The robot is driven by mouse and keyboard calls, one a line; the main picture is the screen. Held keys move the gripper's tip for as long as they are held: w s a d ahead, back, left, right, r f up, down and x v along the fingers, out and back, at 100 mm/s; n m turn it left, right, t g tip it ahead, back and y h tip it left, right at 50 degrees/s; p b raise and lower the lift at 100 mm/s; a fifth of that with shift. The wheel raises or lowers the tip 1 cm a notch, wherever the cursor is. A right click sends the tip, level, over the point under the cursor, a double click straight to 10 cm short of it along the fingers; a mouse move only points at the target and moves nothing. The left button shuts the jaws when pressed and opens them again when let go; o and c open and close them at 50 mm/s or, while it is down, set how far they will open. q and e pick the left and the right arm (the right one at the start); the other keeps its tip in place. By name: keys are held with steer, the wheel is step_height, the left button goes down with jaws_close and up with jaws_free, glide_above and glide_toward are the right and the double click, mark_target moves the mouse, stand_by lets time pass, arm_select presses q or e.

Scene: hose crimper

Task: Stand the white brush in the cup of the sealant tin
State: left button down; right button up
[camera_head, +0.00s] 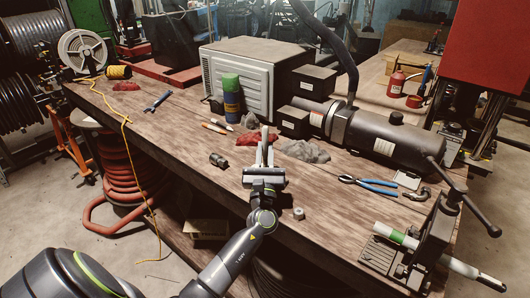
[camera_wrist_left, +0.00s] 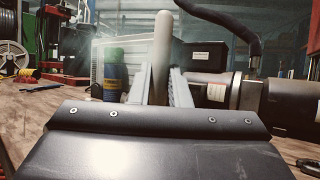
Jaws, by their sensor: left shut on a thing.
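My left gripper (camera_head: 265,160) is over the front part of the workbench, its fingers pointing away toward the back. It is shut on a pale rod, which looks like the white brush (camera_head: 265,136). In the left wrist view the brush (camera_wrist_left: 162,55) rises between the two fingers (camera_wrist_left: 160,88). Its lower part is hidden by the gripper body. A blue can with a green top (camera_head: 231,103), which looks like the sealant tin, stands upright beyond the gripper and to its left, apart from it. The inside of its top cannot be made out. My right gripper is not in view.
A white ribbed case (camera_head: 247,75) stands behind the can. Red cloth (camera_head: 249,139) and grey cloth (camera_head: 305,151) lie near the gripper. A dark fitting (camera_head: 218,160), blue pliers (camera_head: 368,184) and a dark cylindrical machine (camera_head: 388,135) are also on the bench. The bench's left part is mostly clear.

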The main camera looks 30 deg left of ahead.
arm_select(q)
steer(key=shift+f, duration=0.55)
steer(key=c, duration=1.6)
jaws_free()
steer(key=o, duration=0.3)
steer(key=shift+w+a, duration=0.15)
steer(key=shift+w, duration=0.05)
steer(key=shift+s+r, duration=0.1)
steer(key=shift+s, duration=0.1)
steer(key=b+v, duration=0.1)
steer(key=v, duration=0.2)
steer(key=b+v, duration=0.1)
steer(key=v, duration=0.1)
steer(key=shift+s+f+b, duration=0.1)
steer(key=shift+f+b, duration=0.3)
steer(key=shift+f, duration=0.15)
steer(key=shift+s+d+r+b, duration=0.2)
steer(key=shift+s+d+b, duration=0.3)
steer(key=shift+s+d, duration=0.85)
steer(key=shift+s+d+r+b, duration=0.15)
steer(key=shift+s+d+b, duration=0.5)
steer(key=shift+s, duration=1.3)
steer(key=shift+s+d+r+b, duration=0.2)
steer(key=shift+s+d+b, duration=0.15)
steer(key=shift+s+d, duration=1.1)
steer(key=shift+s+a, duration=0.15)
steer(key=shift+a, duration=0.15)
